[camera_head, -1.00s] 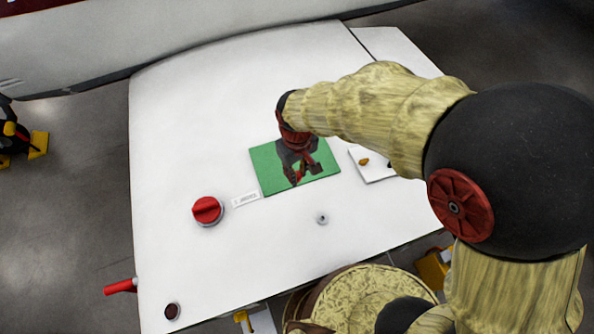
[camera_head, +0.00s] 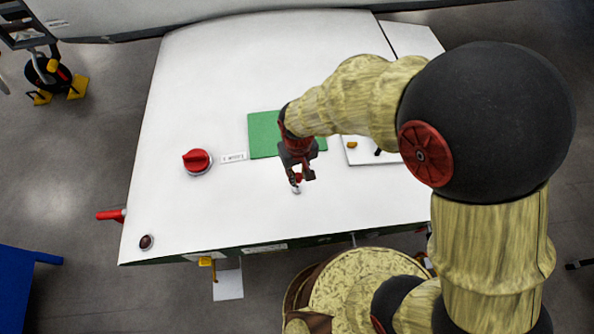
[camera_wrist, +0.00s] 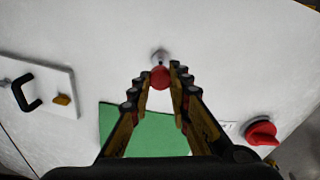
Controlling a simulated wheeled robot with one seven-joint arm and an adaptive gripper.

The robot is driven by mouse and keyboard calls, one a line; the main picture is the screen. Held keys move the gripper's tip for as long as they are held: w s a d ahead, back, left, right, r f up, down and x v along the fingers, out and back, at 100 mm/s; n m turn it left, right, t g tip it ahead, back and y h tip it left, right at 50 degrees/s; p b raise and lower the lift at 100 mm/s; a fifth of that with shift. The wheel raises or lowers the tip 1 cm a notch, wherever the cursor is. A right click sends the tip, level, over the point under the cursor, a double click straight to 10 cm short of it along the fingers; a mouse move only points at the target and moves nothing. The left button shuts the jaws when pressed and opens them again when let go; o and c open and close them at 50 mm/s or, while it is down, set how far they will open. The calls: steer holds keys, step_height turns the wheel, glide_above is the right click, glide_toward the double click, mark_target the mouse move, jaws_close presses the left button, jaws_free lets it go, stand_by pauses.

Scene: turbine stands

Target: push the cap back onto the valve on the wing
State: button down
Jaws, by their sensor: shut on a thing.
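My gripper (camera_wrist: 160,76) is shut on a small round red cap (camera_wrist: 160,77), seen between the fingertips in the wrist view. The small grey valve (camera_wrist: 158,57) stands on the white wing (camera_wrist: 220,65), just beyond the cap in that view. In the head view my gripper (camera_head: 298,179) points down, and the valve (camera_head: 296,190) shows just below the fingertips. The cap is close to the valve; I cannot tell whether they touch.
A green mat (camera_head: 263,135) lies behind my gripper, partly hidden by it. A red knob (camera_head: 197,161) and a small label (camera_head: 233,157) are to the left. A white plate (camera_head: 362,155) with a yellow piece and a black handle (camera_wrist: 24,92) is on the other side. The wing's front edge is near.

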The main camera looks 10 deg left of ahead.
steer(key=shift+w+a+f, duration=0.15)
steer(key=shift+a+f, duration=0.05)
steer(key=shift+f, duration=0.15)
steer(key=shift+d+f+b, duration=0.15)
steer(key=shift+f+b, duration=0.45)
steer(key=shift+b, duration=0.1)
steer(key=shift+f+b, duration=0.95)
steer(key=shift+f, duration=0.55)
steer(key=shift+f+b, duration=0.6)
steer(key=shift+f, duration=0.45)
steer(key=shift+f, duration=0.15)
